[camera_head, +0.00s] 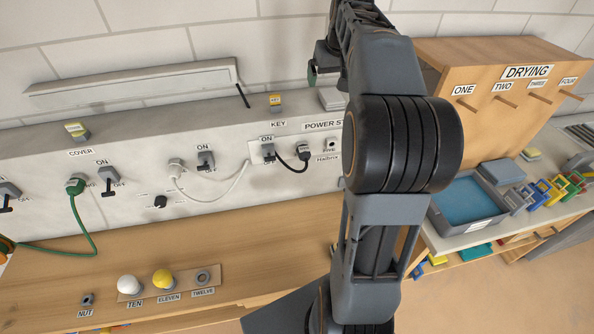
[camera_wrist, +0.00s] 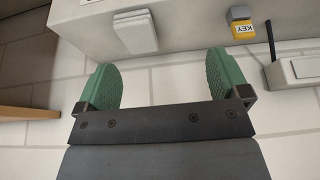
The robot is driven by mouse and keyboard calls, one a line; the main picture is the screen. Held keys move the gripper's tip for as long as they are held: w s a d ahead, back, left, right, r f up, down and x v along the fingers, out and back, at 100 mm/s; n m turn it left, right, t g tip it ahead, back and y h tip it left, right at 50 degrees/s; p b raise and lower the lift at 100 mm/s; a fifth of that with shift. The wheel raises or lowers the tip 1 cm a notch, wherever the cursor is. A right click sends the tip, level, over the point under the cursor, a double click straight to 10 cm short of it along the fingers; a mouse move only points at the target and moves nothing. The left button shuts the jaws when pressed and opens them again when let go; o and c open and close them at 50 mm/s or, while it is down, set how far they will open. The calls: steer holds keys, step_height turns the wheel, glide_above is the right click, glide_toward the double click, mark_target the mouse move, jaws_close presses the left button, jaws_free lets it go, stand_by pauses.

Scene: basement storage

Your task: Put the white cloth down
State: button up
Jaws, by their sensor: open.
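I cannot make out a white cloth in either view. My gripper (camera_wrist: 172,70) is open in the wrist view, with two green ribbed fingers wide apart and nothing between them. In the head view my gripper (camera_head: 316,72) is partly hidden by my arm, high up in front of the pale wall. The wooden DRYING rack (camera_head: 445,62) stands at the right, with bare pegs labelled ONE to FOUR.
A ledge (camera_head: 40,155) carries switches, a green cable (camera_head: 90,236) and a white cable (camera_head: 215,200). A wooden bench (camera_head: 200,245) below holds white and yellow knobs. A tray (camera_head: 470,205) with blue inside and coloured frames sit at right. My arm hides the middle.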

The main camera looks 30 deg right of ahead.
steer(key=s+a+f+n, duration=0.1)
steer(key=s+a+f, duration=0.1)
steer(key=s+a, duration=0.4)
steer(key=s+a+f, duration=0.1)
steer(key=s+a, duration=0.2)
steer(key=a, duration=0.5)
steer(key=s+a+f+n+y, duration=0.1)
steer(key=s+a+f, duration=0.6)
steer(key=s+f, duration=0.2)
steer(key=shift+s+t, duration=0.3)
steer(key=shift+s, duration=0.65)
steer(key=shift+f+b, duration=0.8)
steer(key=shift+f, duration=0.1)
steer(key=shift+o, duration=0.5)
